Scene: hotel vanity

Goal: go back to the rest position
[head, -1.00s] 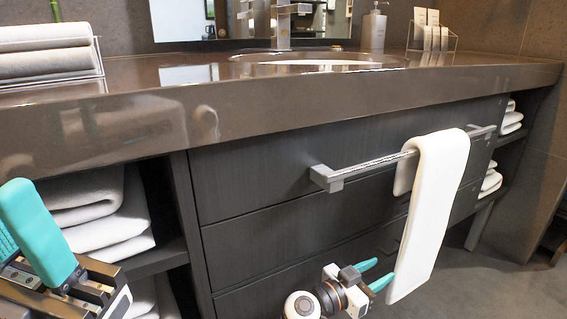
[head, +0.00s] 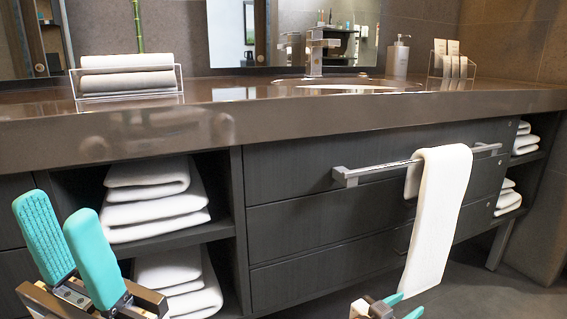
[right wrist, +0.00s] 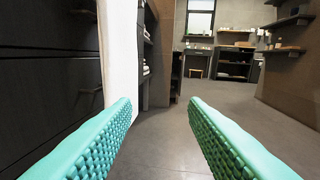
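My left gripper (head: 72,250) is at the lower left of the head view, in front of the shelf bay. Its two teal fingers stand apart with nothing between them. My right gripper (head: 404,304) is at the bottom edge of the head view, mostly cut off, below and left of the hanging towel's lower end. In the right wrist view its teal fingers (right wrist: 158,130) are wide apart and empty. A white towel (head: 438,215) hangs over the metal bar (head: 378,170) on the drawer front. The towel also shows in the right wrist view (right wrist: 118,50), beyond the left finger.
The vanity counter (head: 270,115) spans the view with a towel rack (head: 127,85), soap dispenser (head: 398,58) and card holder (head: 452,68). Folded towels (head: 152,200) fill the shelves at left. Open floor (right wrist: 175,150) lies ahead of the right gripper.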

